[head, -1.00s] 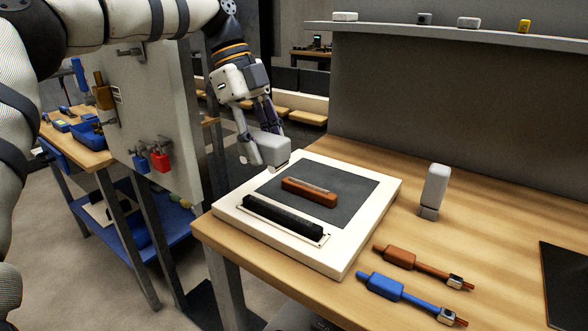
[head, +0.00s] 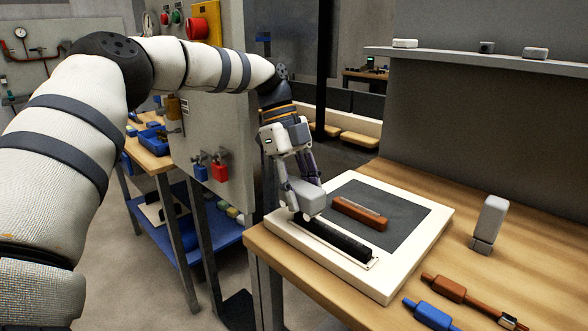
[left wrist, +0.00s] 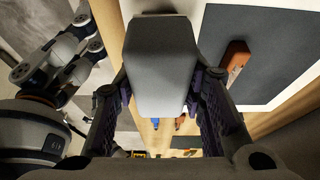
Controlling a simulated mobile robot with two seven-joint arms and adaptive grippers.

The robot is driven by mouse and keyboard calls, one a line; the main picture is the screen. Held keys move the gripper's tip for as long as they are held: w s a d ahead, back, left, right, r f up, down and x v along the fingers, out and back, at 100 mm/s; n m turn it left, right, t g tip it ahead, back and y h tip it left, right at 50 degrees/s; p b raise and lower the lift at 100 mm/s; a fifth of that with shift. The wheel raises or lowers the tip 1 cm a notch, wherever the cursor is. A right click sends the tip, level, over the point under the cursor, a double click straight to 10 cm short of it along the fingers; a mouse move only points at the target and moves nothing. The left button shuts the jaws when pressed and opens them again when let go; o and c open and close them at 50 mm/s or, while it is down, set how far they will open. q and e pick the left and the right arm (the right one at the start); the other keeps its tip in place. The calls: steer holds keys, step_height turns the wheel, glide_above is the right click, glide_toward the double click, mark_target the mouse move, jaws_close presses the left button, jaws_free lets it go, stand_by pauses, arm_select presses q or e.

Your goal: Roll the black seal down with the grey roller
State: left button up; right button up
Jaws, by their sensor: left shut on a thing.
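The black seal (head: 337,240) is a long black strip lying along the near edge of a white board (head: 400,292). My left gripper (head: 299,183) is shut on a light grey block-shaped body (head: 309,199), which I take to be the grey roller. It is over the left end of the seal. I cannot tell whether it touches the seal. In the left wrist view the grey body (left wrist: 161,65) fills the space between the fingers and hides what lies behind it.
A brown-orange bar (head: 359,213) lies on a dark mat (head: 400,212) on the board. A grey upright piece (head: 490,222) stands to the right. Orange (head: 447,288) and blue (head: 432,314) handled tools lie at front right. A tall panel (head: 215,110) stands behind my arm.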

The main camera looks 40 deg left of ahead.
arm_select(q)
steer(key=d, duration=0.2)
steer(key=d+r+p, duration=0.1)
steer(key=d, duration=0.4)
steer(key=shift+s+r, duration=0.2)
steer(key=shift+s, duration=0.2)
steer(key=d, duration=0.9)
steer(key=shift+s+d+f, duration=0.1)
steer(key=shift+s+f, duration=0.15)
arm_select(e)
steer(key=shift+w+r+t, duration=0.5)
steer(key=shift+w+r, duration=0.6)
steer(key=shift+w, duration=0.1)
arm_select(q)
steer(key=shift+f, duration=0.25)
steer(key=shift+f, duration=0.55)
steer(key=shift+w+a+f, duration=0.1)
steer(key=shift+w+a, duration=0.05)
steer(key=shift+a, duration=2.15)
arm_select(e)
steer(key=shift+s+f, duration=0.1)
arm_select(q)
steer(key=shift+w+a, duration=0.15)
steer(key=shift+a, duration=2.1)
arm_select(e)
steer(key=shift+s+f, duration=0.2)
steer(key=shift+s, duration=0.05)
